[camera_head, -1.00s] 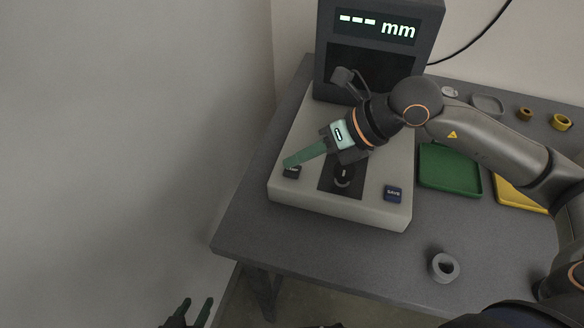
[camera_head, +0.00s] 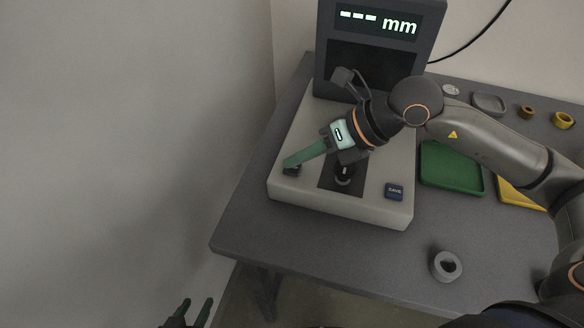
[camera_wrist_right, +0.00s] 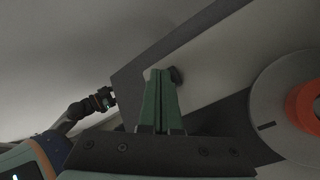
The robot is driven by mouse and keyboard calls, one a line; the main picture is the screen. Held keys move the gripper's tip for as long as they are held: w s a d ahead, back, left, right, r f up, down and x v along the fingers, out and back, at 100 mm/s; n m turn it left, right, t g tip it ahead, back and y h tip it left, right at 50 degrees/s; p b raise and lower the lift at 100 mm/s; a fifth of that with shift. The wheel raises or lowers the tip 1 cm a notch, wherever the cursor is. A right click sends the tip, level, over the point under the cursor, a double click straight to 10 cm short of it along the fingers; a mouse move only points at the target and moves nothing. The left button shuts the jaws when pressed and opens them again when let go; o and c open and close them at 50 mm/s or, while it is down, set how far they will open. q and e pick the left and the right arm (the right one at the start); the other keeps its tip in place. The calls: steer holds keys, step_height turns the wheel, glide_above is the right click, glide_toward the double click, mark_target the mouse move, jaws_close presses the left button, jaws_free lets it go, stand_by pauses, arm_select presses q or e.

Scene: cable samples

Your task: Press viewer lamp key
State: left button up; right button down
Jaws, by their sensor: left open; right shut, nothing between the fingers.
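The viewer has a pale base (camera_head: 290,205) and a dark screen housing with a display (camera_head: 378,23) showing dashes and "mm". A small dark key (camera_head: 291,171) sits at the base's left front corner, partly hidden by my right fingers; its label is not readable now. My right gripper (camera_head: 288,163) is shut and empty, its green fingertips at this key. Whether they touch it I cannot tell. In the right wrist view the closed fingertips (camera_wrist_right: 161,76) overlap a dark key (camera_wrist_right: 177,75). My left gripper (camera_head: 197,312) is open and empty at the bottom edge, away from the viewer.
A dark stage piece (camera_head: 343,176) is between the keys. A grey ring (camera_head: 445,266) lies on the table at front right. Green (camera_head: 452,187) and yellow (camera_head: 520,199) trays stand to the right.

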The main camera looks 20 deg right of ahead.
mark_target(299, 170)
steer(key=shift+f, duration=0.1)
stand_by(0.4)
steer(key=shift+r, duration=0.45)
steer(key=shift+r+p, duration=0.1)
steer(key=shift+p, duration=0.2)
steer(key=shift+r+p, duration=2.15)
steer(key=shift+r, duration=0.85)
